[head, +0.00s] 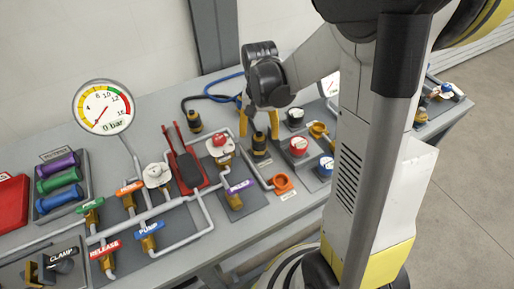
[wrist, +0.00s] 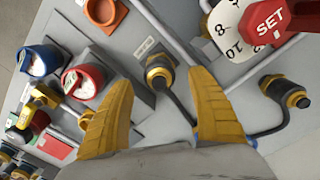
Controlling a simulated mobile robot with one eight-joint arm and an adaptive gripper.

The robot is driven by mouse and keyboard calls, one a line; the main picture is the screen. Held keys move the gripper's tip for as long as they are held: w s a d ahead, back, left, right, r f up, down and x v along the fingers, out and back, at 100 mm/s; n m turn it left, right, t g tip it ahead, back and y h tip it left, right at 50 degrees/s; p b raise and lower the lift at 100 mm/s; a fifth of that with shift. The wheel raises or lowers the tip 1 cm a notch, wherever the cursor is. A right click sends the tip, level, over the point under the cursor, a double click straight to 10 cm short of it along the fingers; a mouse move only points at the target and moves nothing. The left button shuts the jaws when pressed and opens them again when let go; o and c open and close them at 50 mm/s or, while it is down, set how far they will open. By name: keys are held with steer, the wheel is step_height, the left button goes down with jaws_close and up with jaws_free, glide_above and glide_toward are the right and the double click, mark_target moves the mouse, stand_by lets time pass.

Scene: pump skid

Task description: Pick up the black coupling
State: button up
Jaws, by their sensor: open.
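A black coupling with a brass-coloured ring (head: 260,143) is on the grey skid, just below my gripper (head: 259,128). In the wrist view this coupling (wrist: 159,70) lies between and slightly beyond the tips of my open yellow fingers (wrist: 158,88), with a dark hose running from it toward the right finger. No contact with the fingers shows.
A red-capped dial valve (head: 220,145) stands left of the coupling, its SET knob (wrist: 268,22) close to the right finger. Red (head: 298,146) and blue (head: 326,166) round caps are to the right. An orange ring fitting (head: 282,183) is in front. Pipes and a gauge (head: 104,107) fill the left.

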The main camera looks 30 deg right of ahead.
mark_target(259, 143)
step_height(259, 143, down, 6)
steer(key=b, duration=0.2)
steer(key=shift+r+b, duration=0.2)
steer(key=shift+b, duration=0.2)
steer(key=shift+r, duration=0.1)
steer(key=c, duration=1.4)
